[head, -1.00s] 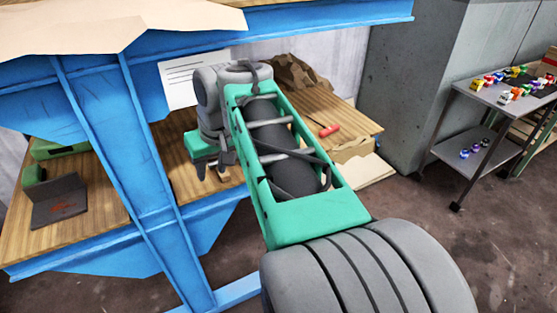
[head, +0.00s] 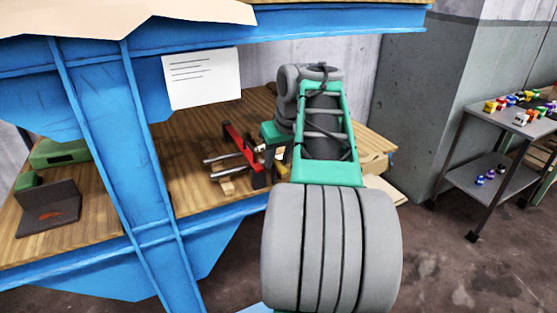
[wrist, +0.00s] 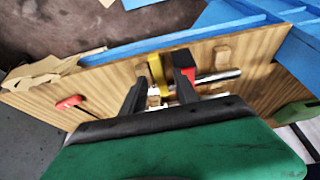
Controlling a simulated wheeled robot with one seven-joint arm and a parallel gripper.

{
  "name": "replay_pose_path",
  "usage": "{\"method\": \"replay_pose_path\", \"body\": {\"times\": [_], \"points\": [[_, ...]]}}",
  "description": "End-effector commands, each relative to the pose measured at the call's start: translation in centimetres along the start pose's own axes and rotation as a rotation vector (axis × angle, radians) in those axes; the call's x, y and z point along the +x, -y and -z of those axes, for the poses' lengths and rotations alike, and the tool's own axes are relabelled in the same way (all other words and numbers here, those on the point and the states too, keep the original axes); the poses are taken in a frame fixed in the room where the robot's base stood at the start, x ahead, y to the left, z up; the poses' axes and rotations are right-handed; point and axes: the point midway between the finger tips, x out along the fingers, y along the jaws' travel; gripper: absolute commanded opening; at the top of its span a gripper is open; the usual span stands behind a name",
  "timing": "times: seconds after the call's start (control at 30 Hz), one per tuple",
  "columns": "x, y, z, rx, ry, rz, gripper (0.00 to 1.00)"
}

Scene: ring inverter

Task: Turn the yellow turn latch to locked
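The yellow turn latch (wrist: 156,72) shows in the wrist view as an upright yellow piece between my two fingers. In the head view only a small yellow bit (head: 261,148) shows, beside the red fixture (head: 238,145) with metal rods on the wooden bench. My gripper (wrist: 160,76) is open around the latch, with one dark finger on each side. Gaps seem to show between the fingers and the latch; contact cannot be told. In the head view my gripper (head: 267,148) is at the fixture's right side, mostly hidden by my arm.
A blue post (head: 135,140) and upper beam (head: 330,24) frame the wooden bench (head: 190,195). A white sheet (head: 202,78) hangs at the back. A red-handled tool (wrist: 70,102) lies on the bench in the wrist view. A grey cart (head: 490,140) with small toys stands right.

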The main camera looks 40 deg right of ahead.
Motion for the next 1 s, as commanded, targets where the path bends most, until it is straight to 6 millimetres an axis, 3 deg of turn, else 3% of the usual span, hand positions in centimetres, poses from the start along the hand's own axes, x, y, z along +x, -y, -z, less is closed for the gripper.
{"method": "replay_pose_path", "body": {"times": [0.1,0.53,1.0], "points": [[-0.05,0.01,0.00,0.000,0.000,0.000,0.35],[-0.06,0.02,-0.01,0.000,0.000,0.000,0.00],[-0.04,0.07,-0.01,0.004,0.000,-0.001,0.00]]}}
